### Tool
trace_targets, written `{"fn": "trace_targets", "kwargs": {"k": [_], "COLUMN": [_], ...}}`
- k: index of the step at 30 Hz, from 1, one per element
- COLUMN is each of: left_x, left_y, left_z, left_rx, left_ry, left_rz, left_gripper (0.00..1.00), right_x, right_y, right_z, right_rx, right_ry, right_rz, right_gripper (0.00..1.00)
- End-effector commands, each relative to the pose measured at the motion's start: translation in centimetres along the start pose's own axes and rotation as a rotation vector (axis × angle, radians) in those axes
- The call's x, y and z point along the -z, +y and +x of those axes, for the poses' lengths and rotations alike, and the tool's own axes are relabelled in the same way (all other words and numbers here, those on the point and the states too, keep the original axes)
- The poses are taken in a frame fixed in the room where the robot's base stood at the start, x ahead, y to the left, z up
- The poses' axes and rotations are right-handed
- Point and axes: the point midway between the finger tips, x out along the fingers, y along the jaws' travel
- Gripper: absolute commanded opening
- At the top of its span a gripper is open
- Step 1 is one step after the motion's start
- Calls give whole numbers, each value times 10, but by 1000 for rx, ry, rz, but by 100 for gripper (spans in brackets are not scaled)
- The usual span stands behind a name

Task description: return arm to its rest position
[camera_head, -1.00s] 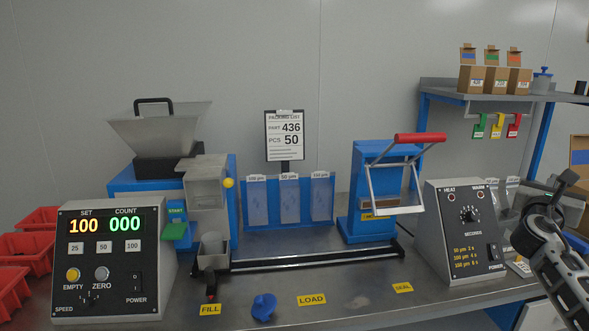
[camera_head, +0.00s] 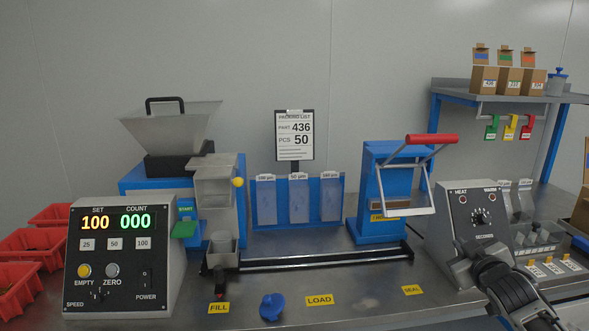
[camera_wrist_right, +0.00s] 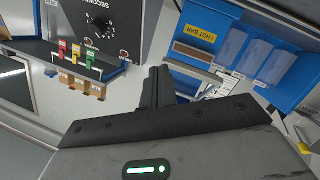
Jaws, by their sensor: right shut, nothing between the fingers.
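My right arm reaches in from the lower right of the head view. Its gripper (camera_head: 468,258) is in front of the lower part of the heat control box (camera_head: 474,208), partly covering it. In the wrist view the two dark fingers (camera_wrist_right: 157,74) are together with nothing between them. Whether they touch anything is hard to tell; they look clear of the machines. My left gripper is not in view.
The blue hot-bar sealer (camera_head: 378,215) with its red handle stands left of the arm. A shelf (camera_head: 455,91) with small boxes is behind at the right. A blue funnel-like piece (camera_head: 270,306) lies on the bench front. The counter box (camera_head: 120,255) stands at left.

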Motion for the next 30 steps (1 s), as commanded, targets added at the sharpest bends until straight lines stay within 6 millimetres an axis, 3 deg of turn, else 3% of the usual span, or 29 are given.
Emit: {"fn": "trace_targets", "kwargs": {"k": [1,5,8,12,15,18,21,25,30], "left_x": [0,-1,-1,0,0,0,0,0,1], "left_y": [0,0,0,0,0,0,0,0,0], "left_z": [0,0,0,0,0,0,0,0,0], "left_rx": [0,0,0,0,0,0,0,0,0], "left_ry": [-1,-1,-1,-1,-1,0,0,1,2], "left_rz": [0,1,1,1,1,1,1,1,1], "left_gripper": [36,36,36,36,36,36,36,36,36], "right_x": [-16,-48,-71,-95,-104,-105,-103,-102,-101], "right_y": [-34,-112,-172,-243,-280,-302,-313,-317,-317], "right_z": [-11,-50,-93,-168,-225,-273,-304,-321,-322], "right_rx": [52,177,276,401,469,512,532,541,542], "right_ry": [-16,-50,-83,-141,-189,-234,-267,-286,-287], "right_rz": [9,48,97,195,279,359,415,447,450], "right_gripper": [0,0,0,0,0,0,0,0,0]}}
